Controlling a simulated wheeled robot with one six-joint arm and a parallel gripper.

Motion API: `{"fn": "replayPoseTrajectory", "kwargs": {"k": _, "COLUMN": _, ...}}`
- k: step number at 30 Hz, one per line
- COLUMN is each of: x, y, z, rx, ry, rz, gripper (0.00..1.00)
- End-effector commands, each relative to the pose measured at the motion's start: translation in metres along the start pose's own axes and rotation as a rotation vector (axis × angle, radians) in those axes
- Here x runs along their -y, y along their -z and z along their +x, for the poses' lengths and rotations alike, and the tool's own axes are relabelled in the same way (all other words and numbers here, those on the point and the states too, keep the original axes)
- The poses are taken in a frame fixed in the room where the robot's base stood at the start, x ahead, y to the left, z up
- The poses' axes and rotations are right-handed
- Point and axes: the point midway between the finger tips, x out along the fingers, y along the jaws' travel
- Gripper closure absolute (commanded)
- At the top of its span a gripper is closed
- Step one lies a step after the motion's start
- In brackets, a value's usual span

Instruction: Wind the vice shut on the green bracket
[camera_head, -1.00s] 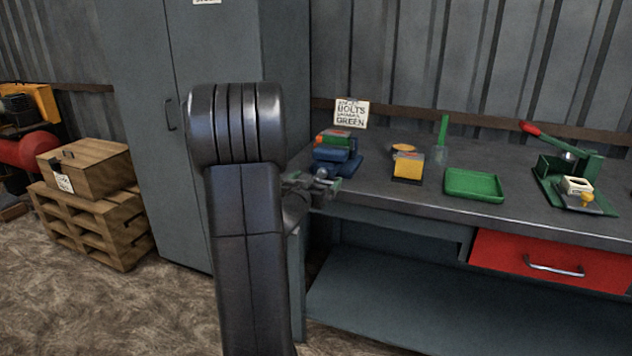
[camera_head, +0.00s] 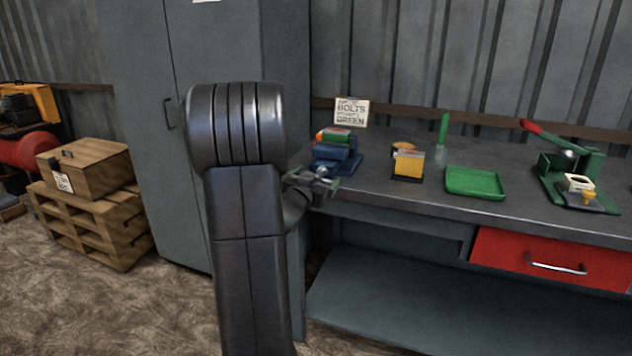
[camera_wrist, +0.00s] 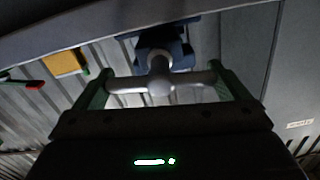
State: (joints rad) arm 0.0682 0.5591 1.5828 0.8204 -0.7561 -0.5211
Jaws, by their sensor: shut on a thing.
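The blue vice (camera_head: 338,160) stands at the left end of the bench and also shows at the top of the wrist view (camera_wrist: 178,50). A green piece (camera_head: 338,134), which looks like the bracket, is at the vice's top beside an orange-red patch; whether the jaws touch it is too small to tell. My gripper (camera_head: 320,184) is at the vice's front, past the bench edge. In the wrist view, my gripper (camera_wrist: 163,82) is shut on the vice's grey T-shaped handle (camera_wrist: 160,89), with a green finger at each end of its bar. The bracket is not visible there.
On the bench (camera_head: 400,196) are a yellow box (camera_head: 408,163), a green tray (camera_head: 474,183) and a green lever press (camera_head: 580,165). A sign (camera_head: 351,111) stands behind the vice. A grey cabinet (camera_head: 285,90) rises close on the left.

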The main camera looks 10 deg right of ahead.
Motion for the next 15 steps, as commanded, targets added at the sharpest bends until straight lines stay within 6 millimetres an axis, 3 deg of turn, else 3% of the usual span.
{"fn": "replayPoseTrajectory", "kwargs": {"k": 15, "x": -0.0016, "y": -0.0037, "z": -0.0002, "rx": -0.001, "ry": 0.0, "rz": 0.474, "gripper": 0.28}}
